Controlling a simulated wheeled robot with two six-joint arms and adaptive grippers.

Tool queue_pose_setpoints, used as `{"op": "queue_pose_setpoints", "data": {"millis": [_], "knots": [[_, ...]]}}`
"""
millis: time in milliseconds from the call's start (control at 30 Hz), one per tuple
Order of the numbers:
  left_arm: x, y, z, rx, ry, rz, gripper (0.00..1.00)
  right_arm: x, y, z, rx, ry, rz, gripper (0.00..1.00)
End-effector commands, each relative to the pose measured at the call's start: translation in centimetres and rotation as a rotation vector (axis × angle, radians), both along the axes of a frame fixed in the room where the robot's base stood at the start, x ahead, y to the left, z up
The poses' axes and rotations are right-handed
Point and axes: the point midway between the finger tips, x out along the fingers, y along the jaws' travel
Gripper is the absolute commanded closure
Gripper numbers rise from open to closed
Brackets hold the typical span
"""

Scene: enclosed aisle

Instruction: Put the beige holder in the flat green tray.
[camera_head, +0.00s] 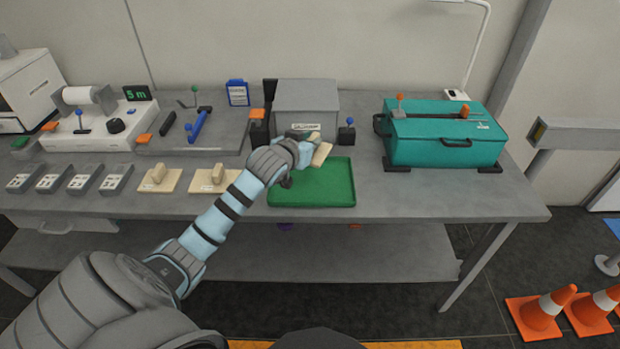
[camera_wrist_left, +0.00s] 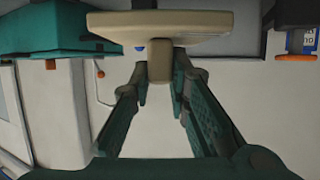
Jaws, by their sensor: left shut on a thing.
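The beige holder (camera_head: 322,153) is held above the back part of the flat green tray (camera_head: 325,192). My left gripper (camera_head: 309,146) is shut on it. In the left wrist view the holder (camera_wrist_left: 160,22) shows as a wide plate with a small block, and the fingers of the left gripper (camera_wrist_left: 160,72) close on both sides of that block. The holder looks apart from the tray, but the exact height is hard to tell. The arm hides the tray's left back corner. My right gripper is not in view.
Two similar beige pieces (camera_head: 158,179) (camera_head: 214,178) lie on the grey table (camera_head: 440,195) left of the tray. A grey box (camera_head: 306,100) stands behind the tray and a teal case (camera_head: 445,140) stands to the right. Bare table lies right of the tray.

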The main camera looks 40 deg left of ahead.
Motion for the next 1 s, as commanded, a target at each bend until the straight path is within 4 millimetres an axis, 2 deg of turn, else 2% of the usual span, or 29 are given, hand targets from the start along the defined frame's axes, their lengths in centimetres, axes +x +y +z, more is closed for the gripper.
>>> {"op": "queue_pose_setpoints", "data": {"millis": [33, 100, 267, 400, 500, 800, 833, 933, 1000], "knots": [[0.0, -0.1, -2.3, -0.002, 0.003, -0.001, 1.0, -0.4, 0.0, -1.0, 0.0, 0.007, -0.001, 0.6], [0.0, -0.1, -4.2, -0.002, 0.001, -0.001, 1.0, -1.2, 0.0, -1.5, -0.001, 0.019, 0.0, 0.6], [0.0, 0.0, -6.5, 0.001, -0.001, -0.001, 1.0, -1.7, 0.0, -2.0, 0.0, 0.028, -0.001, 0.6], [0.0, 0.0, -9.4, 0.0, -0.001, -0.002, 1.0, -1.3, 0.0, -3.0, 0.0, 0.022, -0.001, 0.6], [0.0, -0.1, -10.2, 0.001, -0.003, -0.002, 1.0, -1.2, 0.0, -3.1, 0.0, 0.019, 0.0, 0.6], [0.0, -0.1, -10.3, 0.001, -0.004, -0.003, 1.0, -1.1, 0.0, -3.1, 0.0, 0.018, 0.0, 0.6], [0.0, -0.1, -10.4, 0.001, -0.003, -0.003, 0.81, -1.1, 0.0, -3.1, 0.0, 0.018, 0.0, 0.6], [0.0, -0.1, -10.3, 0.001, -0.003, -0.003, 0.65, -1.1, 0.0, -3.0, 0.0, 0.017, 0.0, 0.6], [0.0, -0.1, -10.3, 0.001, -0.003, -0.003, 0.64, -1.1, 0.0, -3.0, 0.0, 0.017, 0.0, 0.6]]}}
